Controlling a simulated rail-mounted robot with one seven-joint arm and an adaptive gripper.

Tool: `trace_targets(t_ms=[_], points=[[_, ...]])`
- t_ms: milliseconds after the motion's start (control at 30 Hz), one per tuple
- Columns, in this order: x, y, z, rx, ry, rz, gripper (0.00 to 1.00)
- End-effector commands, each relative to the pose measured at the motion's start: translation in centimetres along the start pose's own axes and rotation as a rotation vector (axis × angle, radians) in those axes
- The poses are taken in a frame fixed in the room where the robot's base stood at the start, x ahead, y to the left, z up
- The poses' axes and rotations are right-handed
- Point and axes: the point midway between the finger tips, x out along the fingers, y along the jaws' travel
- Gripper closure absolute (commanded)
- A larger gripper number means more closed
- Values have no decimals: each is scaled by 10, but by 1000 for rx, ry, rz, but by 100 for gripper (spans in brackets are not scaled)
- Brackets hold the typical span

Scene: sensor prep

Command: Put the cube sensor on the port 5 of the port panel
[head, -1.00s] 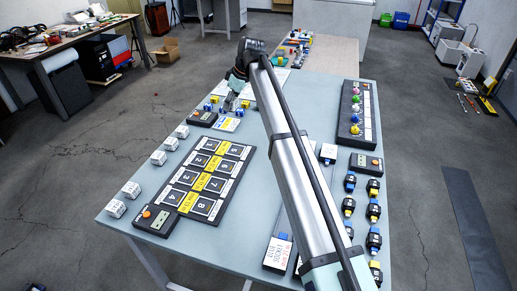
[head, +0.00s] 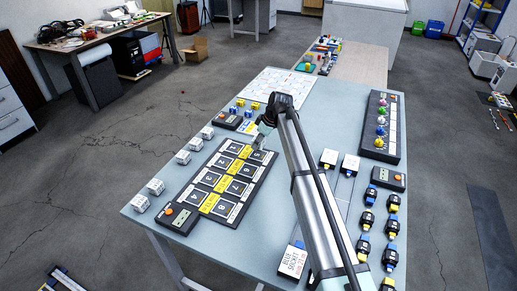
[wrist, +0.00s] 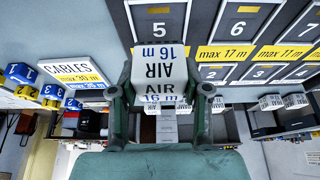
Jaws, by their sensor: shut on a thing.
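The port panel (head: 203,201), black with numbered grey squares and yellow labels, lies on the table in the head view. Port 5 (head: 257,155) is at its far right corner; in the wrist view port 5 (wrist: 158,25) shows at the top, empty where visible. My gripper (wrist: 160,98) is shut on the white cube sensor (wrist: 160,68), marked "AIR" and "16 m", with one finger on each side. The cube overlaps the near part of port 5 in the wrist view; whether they touch I cannot tell. In the head view my gripper (head: 264,139) is near port 5, the cube mostly hidden.
Several white cubes (head: 183,157) stand along the table's left edge. A dark box with an orange button (head: 176,217) is by the panel's near end. Blue and yellow blocks and a cables sign (wrist: 73,72) lie beyond the panel. Black connectors (head: 367,220) line the right.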

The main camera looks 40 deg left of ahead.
Motion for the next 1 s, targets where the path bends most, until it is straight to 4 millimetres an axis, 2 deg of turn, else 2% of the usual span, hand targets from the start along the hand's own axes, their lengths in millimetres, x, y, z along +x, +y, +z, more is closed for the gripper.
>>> trace_targets(t_ms=[400,800,833,867,900,1000], points=[[39,0,16,1,0,-1,88],[44,0,18,1,0,0,88],[43,0,18,1,0,0,46],[43,0,18,1,0,0,35],[43,0,18,1,0,0,28],[43,0,18,1,0,0,28]])
